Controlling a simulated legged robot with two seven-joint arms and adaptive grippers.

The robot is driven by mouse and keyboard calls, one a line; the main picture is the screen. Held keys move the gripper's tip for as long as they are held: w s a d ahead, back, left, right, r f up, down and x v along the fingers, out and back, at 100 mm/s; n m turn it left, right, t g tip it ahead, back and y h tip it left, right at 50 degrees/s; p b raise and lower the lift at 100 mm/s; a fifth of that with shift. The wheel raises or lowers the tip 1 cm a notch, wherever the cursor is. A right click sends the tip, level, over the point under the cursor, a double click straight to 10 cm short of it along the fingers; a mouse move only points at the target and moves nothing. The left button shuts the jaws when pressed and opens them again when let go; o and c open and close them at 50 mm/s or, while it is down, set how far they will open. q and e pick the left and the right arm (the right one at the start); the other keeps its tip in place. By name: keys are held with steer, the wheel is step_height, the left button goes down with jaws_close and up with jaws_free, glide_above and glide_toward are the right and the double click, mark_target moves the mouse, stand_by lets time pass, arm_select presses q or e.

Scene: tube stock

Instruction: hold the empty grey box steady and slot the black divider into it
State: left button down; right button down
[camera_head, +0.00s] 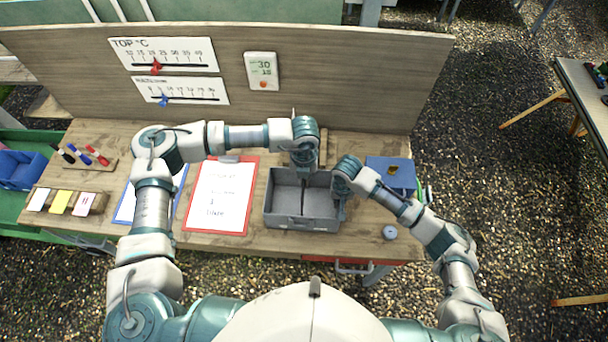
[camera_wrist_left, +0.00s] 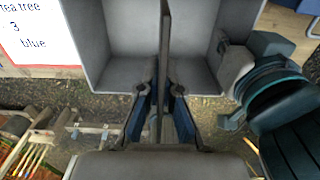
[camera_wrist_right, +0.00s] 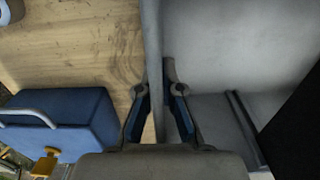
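The grey box (camera_head: 287,221) stands on the wooden table, open side up. The black divider (camera_head: 303,202) is upright across the middle of the box; it shows edge-on in the left wrist view (camera_wrist_left: 166,40). My left gripper (camera_head: 303,172) is above the box, shut on the divider's top edge. My right gripper (camera_head: 342,199) is at the box's right side; in the right wrist view its fingers (camera_wrist_right: 155,92) straddle the side wall and look shut on it. The divider shows dark at the right there (camera_wrist_right: 297,130). I cannot tell whether its lower edge touches the floor.
A red clipboard (camera_head: 216,229) lies left of the box, with a blue one (camera_head: 124,213) beyond it. A blue box (camera_head: 392,174) with a handle stands to the right. A small round grey object (camera_head: 390,232) is near the front edge. A board rises behind the table.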

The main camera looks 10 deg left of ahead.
arm_select(q)
steer(key=shift+f, duration=1.3)
steer(key=shift+f, duration=0.1)
steer(key=shift+f, duration=1.4)
steer(key=shift+f, duration=0.2)
steer(key=shift+f, duration=1.2)
steer(key=c, duration=1.2)
jaws_free()
steer(key=shift+c, duration=0.2)
steer(key=shift+r, duration=0.15)
